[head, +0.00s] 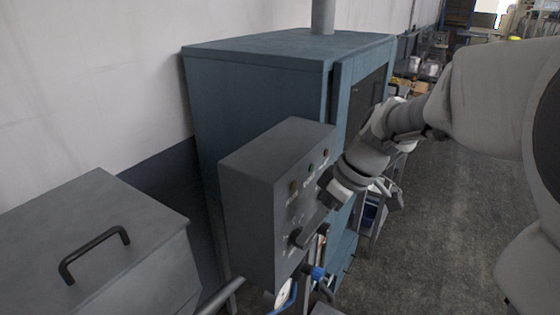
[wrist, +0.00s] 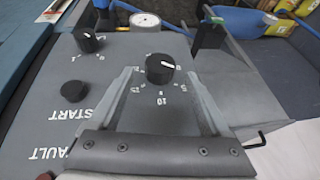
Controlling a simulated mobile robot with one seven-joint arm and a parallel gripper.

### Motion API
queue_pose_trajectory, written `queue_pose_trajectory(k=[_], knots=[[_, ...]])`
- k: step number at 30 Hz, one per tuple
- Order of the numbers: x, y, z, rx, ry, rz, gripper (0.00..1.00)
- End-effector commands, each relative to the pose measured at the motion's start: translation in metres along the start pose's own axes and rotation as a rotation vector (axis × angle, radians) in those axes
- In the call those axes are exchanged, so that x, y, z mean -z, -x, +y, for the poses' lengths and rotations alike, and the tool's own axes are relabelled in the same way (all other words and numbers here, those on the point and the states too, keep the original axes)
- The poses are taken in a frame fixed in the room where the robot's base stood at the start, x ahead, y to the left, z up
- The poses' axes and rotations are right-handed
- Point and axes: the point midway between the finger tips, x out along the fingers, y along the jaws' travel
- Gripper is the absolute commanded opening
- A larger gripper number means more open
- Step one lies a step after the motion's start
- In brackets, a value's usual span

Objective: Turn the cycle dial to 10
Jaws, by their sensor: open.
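The grey control box (head: 285,185) has a black dial (wrist: 159,68) with a ring of white numbers on its face. The number 10 shows on the near side of the dial in the wrist view. The dial's white mark points right, not toward the 10. My gripper (wrist: 160,76) is open, with one finger on each side of this dial. I cannot tell whether either finger touches it. In the head view my gripper (head: 306,226) reaches down the box's face and partly covers the dial. The word cycle is not readable.
A second black dial (wrist: 88,40) and a black button (wrist: 73,91) marked START sit left of my gripper. A round gauge (wrist: 144,20) and blue handles are beyond. A teal cabinet (head: 255,85) stands behind the box; a grey handled bin (head: 130,275) is at left.

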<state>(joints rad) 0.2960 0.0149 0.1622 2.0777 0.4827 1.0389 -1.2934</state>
Motion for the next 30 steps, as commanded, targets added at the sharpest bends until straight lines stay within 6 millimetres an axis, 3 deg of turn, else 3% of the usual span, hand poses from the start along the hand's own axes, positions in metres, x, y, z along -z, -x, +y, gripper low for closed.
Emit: queue_pose_trajectory(k=[7, 18, 30], knots=[[0.0, -0.031, 0.0, 0.001, 0.0, -0.001, 0.81], [0.0, -0.036, 0.0, -0.001, 0.0, 0.0, 0.81], [0.0, -0.036, 0.0, -0.001, -0.001, 0.0, 0.09]])
